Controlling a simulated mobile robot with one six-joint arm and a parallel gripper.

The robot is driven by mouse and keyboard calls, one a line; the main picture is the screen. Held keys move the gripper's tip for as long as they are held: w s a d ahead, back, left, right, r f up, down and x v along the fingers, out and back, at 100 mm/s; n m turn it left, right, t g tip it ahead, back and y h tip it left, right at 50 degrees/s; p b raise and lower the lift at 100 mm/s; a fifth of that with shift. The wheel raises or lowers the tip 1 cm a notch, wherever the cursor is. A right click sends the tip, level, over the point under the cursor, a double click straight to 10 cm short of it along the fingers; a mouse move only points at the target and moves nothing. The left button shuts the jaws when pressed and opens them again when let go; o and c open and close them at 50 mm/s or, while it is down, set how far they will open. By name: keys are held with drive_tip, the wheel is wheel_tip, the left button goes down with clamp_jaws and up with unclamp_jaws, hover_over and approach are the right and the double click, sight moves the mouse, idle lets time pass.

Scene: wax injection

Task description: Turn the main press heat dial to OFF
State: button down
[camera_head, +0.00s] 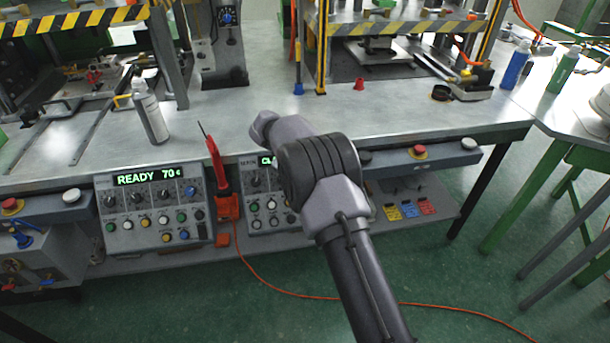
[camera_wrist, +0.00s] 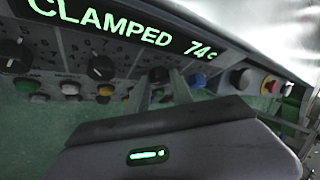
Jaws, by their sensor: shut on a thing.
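The right control panel (camera_wrist: 60,45) fills the top of the wrist view, its display (camera_wrist: 120,28) reading CLAMPED 74°C. My gripper (camera_wrist: 161,84) is shut on a black dial (camera_wrist: 158,74), the third in the row, with one grey finger on each side. The fingers and my wrist partly cover this dial, so its pointer and label cannot be read. Two more black dials, the middle one (camera_wrist: 100,68) and the far left one (camera_wrist: 15,55), are to its left. A blue knob (camera_wrist: 197,80) is close on its right. In the head view my arm hides the gripper and much of this panel (camera_head: 258,183).
A second panel (camera_head: 150,215) at the left shows READY 70°C. A red tool (camera_head: 216,165) stands in an orange holder (camera_head: 228,207) between the panels. Push buttons sit below the dials. A red button (camera_wrist: 268,84) is farther right. An orange cable (camera_head: 300,295) crosses the floor.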

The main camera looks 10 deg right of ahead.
drive_tip(key=shift+s+f, duration=0.15)
drive_tip(key=shift+f, duration=0.1)
drive_tip(key=c, duration=1.1)
unclamp_jaws()
drive_tip(key=shift+d, duration=0.1)
drive_tip(key=shift+r, duration=0.15)
drive_tip(key=shift+r, duration=0.3)
drive_tip(key=p+v, duration=0.5)
drive_tip(key=v, duration=1.2)
drive_tip(key=shift+f, duration=0.15)
